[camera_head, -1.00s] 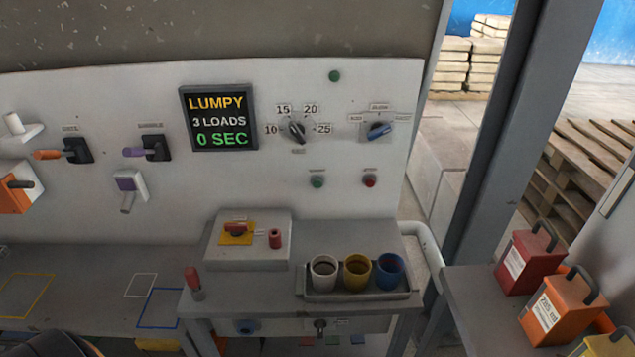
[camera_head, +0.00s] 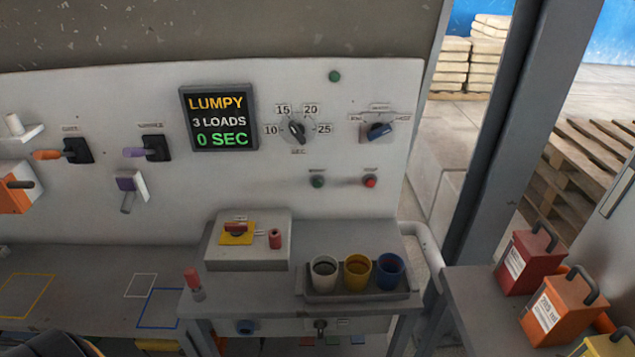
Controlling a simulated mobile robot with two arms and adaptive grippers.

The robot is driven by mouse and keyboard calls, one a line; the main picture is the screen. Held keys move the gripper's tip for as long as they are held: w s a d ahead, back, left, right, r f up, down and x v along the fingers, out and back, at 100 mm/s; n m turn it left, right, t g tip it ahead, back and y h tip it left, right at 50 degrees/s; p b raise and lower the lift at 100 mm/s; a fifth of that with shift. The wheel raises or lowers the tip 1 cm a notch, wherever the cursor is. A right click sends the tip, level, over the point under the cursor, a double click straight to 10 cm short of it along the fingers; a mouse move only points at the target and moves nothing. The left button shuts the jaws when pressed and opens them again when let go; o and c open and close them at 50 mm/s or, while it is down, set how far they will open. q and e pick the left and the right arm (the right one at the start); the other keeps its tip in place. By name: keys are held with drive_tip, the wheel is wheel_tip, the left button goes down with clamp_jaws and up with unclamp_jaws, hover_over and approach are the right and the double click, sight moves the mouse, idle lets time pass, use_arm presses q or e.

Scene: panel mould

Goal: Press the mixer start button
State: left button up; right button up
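A small green button (camera_head: 317,181) sits on the white upright panel (camera_head: 230,190), right of centre, with a small label above it. A red button (camera_head: 369,181) is to its right, also with a label. Both labels are too small to read. A display (camera_head: 218,118) reads LUMPY, 3 LOADS, 0 SEC. Right of it are a dark dial (camera_head: 297,131) marked 10, 15, 20 and 25 and a blue knob (camera_head: 378,131). A green round lamp or button (camera_head: 334,76) sits above them. Neither gripper can be made out; nothing covers the green button.
Below the panel, a grey bench carries a box with a red-handled switch (camera_head: 236,229) and a tray (camera_head: 357,297) with white, yellow and blue cups. Levers (camera_head: 78,150) stick out at the left. A grey post (camera_head: 510,150) stands right. The space before the buttons is clear.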

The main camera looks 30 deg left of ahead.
idle(0.4)
use_arm(q)
clamp_jaws()
idle(1.1)
